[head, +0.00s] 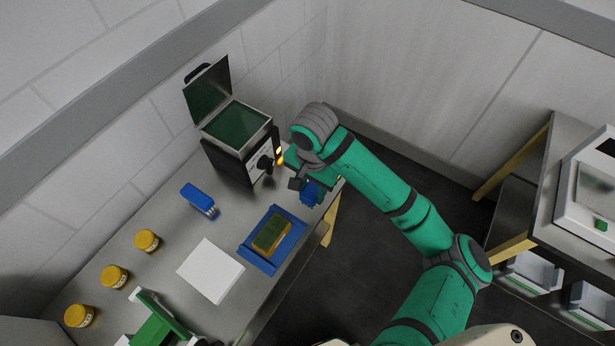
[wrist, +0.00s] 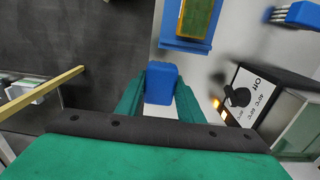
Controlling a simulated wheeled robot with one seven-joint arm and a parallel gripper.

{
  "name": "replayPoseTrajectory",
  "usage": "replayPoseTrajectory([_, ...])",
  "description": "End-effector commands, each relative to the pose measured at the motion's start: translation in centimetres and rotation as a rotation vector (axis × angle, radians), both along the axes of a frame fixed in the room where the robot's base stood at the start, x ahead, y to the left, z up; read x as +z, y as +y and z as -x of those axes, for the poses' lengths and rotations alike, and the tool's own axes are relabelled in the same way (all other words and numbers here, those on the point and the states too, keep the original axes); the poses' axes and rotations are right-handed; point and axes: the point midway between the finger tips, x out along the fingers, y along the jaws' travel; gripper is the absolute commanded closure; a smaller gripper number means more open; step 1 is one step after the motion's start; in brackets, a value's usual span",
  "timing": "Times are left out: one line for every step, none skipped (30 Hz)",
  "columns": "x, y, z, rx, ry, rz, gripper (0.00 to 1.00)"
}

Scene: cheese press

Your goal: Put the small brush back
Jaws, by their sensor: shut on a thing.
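My gripper (wrist: 160,98) is shut on a blue block-shaped thing (wrist: 161,80), which I take for the small brush. Only its smooth blue back shows in the wrist view; no bristles are visible. In the head view the blue thing (head: 312,193) hangs under my gripper, at the table's right edge near the black heater box. A second blue brush-like thing (head: 199,199) with pale bristles lies on the table left of the box; it also shows at the top right in the wrist view (wrist: 299,14). A blue tray (head: 290,245) holds a green and yellow pad (head: 270,236).
The black box (head: 226,160) with a dial and an open lid stands at the table's back. Several yellow jars (head: 147,241) line the left side. A bench with a white machine (head: 590,185) stands at right.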

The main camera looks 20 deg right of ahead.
Motion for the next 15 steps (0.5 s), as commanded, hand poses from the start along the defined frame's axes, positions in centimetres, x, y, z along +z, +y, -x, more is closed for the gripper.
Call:
replayPoseTrajectory([-0.6, -0.1, -1.0, -0.002, 0.004, -0.003, 0.87])
replayPoseTrajectory([-0.8, -0.3, -1.7, -0.001, 0.002, -0.003, 0.87])
replayPoseTrajectory([-1.2, -0.5, -2.4, -0.001, 0.002, -0.003, 0.87])
replayPoseTrajectory([-1.5, -0.6, -3.0, -0.001, 0.003, -0.003, 0.87])
replayPoseTrajectory([-1.7, -0.8, -3.5, -0.001, 0.003, -0.002, 0.87])
replayPoseTrajectory([-2.0, -1.0, -4.3, -0.001, 0.002, -0.002, 0.87])
replayPoseTrajectory([-2.3, -1.1, -4.9, 0.000, 0.003, -0.002, 0.87])
replayPoseTrajectory([-2.6, -1.3, -5.4, -0.001, 0.004, -0.003, 0.87])
replayPoseTrajectory([-3.3, -1.6, -5.8, 0.000, 0.004, 0.001, 0.87])
replayPoseTrajectory([-3.7, -1.7, -6.2, 0.000, 0.004, 0.002, 0.87])
replayPoseTrajectory([-4.2, -1.9, -6.5, 0.000, 0.004, 0.003, 0.87])
replayPoseTrajectory([-4.8, -2.0, -7.1, 0.000, 0.004, 0.003, 0.87])
replayPoseTrajectory([-5.3, -2.0, -7.4, 0.000, 0.003, 0.002, 0.87])
replayPoseTrajectory([-5.7, -2.1, -7.8, 0.000, 0.003, 0.002, 0.87])
replayPoseTrajectory([-6.2, -2.2, -8.2, 0.000, 0.003, 0.002, 0.87])
